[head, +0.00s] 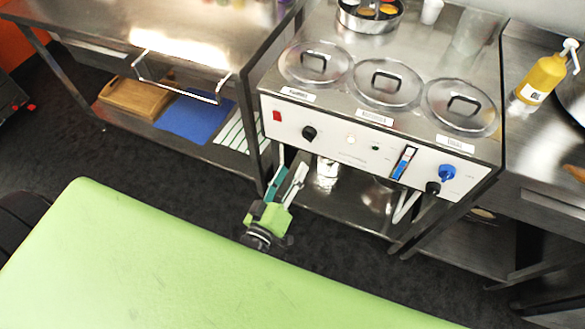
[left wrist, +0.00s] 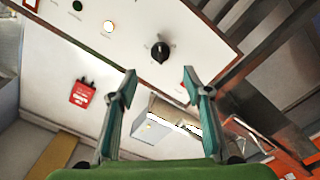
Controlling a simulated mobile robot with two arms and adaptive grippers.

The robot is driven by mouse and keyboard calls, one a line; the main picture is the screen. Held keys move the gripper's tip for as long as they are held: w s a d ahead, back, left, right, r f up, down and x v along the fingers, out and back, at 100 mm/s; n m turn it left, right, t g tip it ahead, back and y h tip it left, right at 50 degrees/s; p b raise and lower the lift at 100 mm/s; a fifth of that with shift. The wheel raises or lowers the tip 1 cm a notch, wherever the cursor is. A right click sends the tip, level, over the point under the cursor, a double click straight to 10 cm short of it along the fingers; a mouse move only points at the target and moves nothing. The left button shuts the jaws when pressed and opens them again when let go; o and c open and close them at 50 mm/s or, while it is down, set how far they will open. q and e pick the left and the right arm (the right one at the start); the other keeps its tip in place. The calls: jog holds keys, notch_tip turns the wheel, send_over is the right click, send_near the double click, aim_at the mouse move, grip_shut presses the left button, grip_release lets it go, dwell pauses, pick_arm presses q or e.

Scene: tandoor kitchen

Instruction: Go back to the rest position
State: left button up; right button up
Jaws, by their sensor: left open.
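My left gripper (head: 287,172) is in front of the lower part of the steel cooking unit, below its white control panel (head: 350,148). Its two fingers are apart and nothing is between them. In the left wrist view the open fingers (left wrist: 165,92) point up toward the panel's underside, with a black knob (left wrist: 160,50) beyond them. I cannot tell from these views whether the fingers touch the unit. My right gripper is not in view.
Three lidded wells (head: 387,83) top the unit. A yellow bottle (head: 541,78) stands on the right counter. A blue board (head: 197,118) and a wooden board (head: 134,97) lie on the left lower shelf. Dark floor (head: 130,160) lies open at the left.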

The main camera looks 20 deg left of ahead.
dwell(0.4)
pick_arm(q)
jog(key=s+f+m+g+h, duration=0.1)
jog(key=s+f+m+g, duration=0.4)
jog(key=f, duration=0.8)
jog(key=s+f+m+g, duration=0.1)
jog(key=s+f+g, duration=0.2)
jog(key=s+f, duration=0.7)
jog(key=s+a+f+m+g, duration=0.2)
jog(key=s+a+f+g, duration=0.1)
jog(key=s+f, duration=0.6)
jog(key=s+a+f+m+g+y, duration=0.1)
jog(key=s+f+g, duration=0.5)
jog(key=s, duration=0.8)
notch_tip(320, 180, down, 3)
jog(key=shift+s+a+f+m+y, duration=0.1)
jog(key=shift+s+a+m+y, duration=0.3)
jog(key=shift+a, duration=0.8)
